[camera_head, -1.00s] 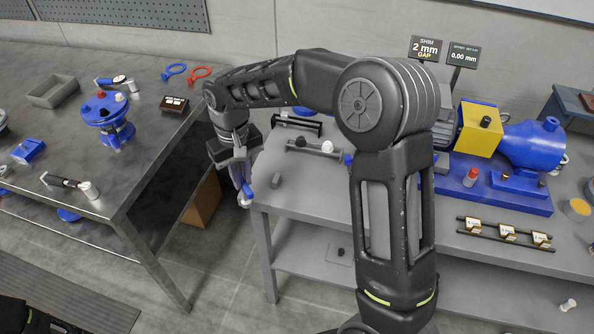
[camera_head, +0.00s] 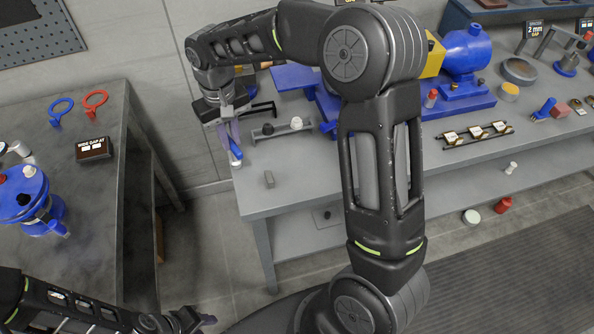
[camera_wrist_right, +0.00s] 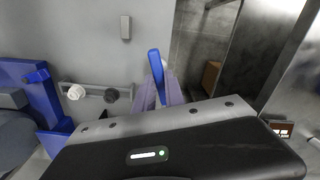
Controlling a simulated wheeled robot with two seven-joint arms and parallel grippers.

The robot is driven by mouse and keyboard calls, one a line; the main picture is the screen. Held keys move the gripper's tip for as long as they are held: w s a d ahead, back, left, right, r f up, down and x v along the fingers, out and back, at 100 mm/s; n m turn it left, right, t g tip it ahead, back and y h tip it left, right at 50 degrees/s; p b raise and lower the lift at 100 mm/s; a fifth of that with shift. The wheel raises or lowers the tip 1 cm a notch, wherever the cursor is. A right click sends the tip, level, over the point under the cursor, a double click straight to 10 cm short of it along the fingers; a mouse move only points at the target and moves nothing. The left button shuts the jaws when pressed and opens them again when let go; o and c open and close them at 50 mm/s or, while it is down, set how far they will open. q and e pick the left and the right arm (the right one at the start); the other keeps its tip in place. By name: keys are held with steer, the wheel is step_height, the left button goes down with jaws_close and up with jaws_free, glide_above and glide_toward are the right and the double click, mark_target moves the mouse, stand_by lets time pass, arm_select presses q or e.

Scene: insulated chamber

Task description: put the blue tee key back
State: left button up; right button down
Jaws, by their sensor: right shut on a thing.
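My right gripper (camera_head: 230,138) is shut on the blue tee key (camera_head: 236,152) above the left edge of the grey bench. In the right wrist view the key's blue part (camera_wrist_right: 157,72) stands up between the fingers (camera_wrist_right: 168,92); the rest is hidden. A low grey rack (camera_head: 273,133) with a white knob and a black knob stands on the bench just right of the gripper; it also shows in the wrist view (camera_wrist_right: 95,90). My left gripper (camera_head: 195,319) is low at the bottom edge, small and partly hidden.
A metal table (camera_head: 95,160) stands left, across a floor gap. My right arm covers the bench middle.

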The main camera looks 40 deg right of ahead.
steer(key=shift+s+d, duration=0.1)
steer(key=shift+d+r, duration=0.1)
steer(key=shift+d, duration=0.1)
steer(key=s+d+r+m+b, duration=0.3)
steer(key=s+d+r+b, duration=0.3)
steer(key=s+d+r, duration=0.2)
steer(key=s+d, duration=0.2)
steer(key=d, duration=0.1)
steer(key=shift+s+d+r+m, duration=0.15)
steer(key=shift+d+r+m, duration=0.05)
steer(key=shift+d+m, duration=0.2)
step_height(320, 180, down, 6)
steer(key=shift+f, duration=0.15)
